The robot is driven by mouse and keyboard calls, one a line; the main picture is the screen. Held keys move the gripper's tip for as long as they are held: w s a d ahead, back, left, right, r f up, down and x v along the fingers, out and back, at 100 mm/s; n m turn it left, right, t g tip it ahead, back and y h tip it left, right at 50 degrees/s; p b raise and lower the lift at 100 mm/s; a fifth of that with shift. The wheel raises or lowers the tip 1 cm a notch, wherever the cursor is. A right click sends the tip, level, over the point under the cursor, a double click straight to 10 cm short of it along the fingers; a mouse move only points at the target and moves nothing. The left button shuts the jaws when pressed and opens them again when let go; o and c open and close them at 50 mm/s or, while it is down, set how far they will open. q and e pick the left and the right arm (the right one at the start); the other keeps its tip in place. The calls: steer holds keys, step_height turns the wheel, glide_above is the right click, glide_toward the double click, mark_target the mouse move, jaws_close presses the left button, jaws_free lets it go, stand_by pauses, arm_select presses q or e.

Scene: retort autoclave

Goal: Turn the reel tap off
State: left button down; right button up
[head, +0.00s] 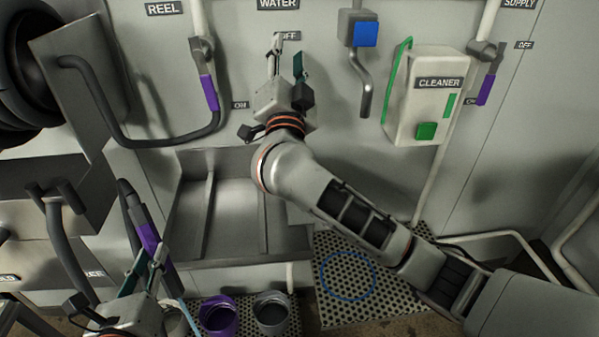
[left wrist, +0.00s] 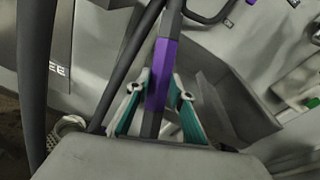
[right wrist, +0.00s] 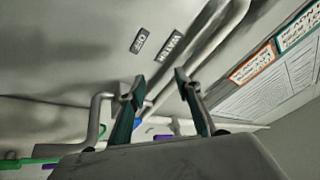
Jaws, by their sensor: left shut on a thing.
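The reel tap, below the REEL sign (head: 163,8), has a purple handle (head: 209,93) hanging down from its grey pipe. An ON label (head: 240,104) is right of the handle's lower end. My right gripper (head: 287,56) is open, under the WATER sign and right of the reel tap, apart from its handle. In the right wrist view its fingers (right wrist: 158,88) are spread with nothing gripped between them. An OFF label (head: 288,36) is partly behind it. My left gripper (head: 148,268) is shut on a dark wand with a purple sleeve (head: 148,238), low at the left.
A black hose (head: 150,142) loops from the reel (head: 30,80) below the tap. A white CLEANER box (head: 423,100) and a blue dispenser (head: 366,34) are on the wall at right. A steel basin (head: 232,200) is below; purple (head: 219,318) and grey (head: 271,316) buckets stand lower.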

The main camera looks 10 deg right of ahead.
steer(key=s+d+f+n+t, duration=0.25)
steer(key=s+d+f, duration=0.25)
steer(key=d+f, duration=0.25)
steer(key=s+d+f+n+g+y, duration=0.1)
steer(key=s+f+n+y, duration=0.2)
steer(key=f, duration=0.4)
steer(key=s+d+f+n+g+y, duration=0.1)
steer(key=s+f+n+y, duration=0.2)
steer(key=f+n+y, duration=0.3)
steer(key=shift+d+f+n, duration=0.35)
steer(key=shift+f+n, duration=0.2)
steer(key=shift+f, duration=0.3)
steer(key=shift+g, duration=0.25)
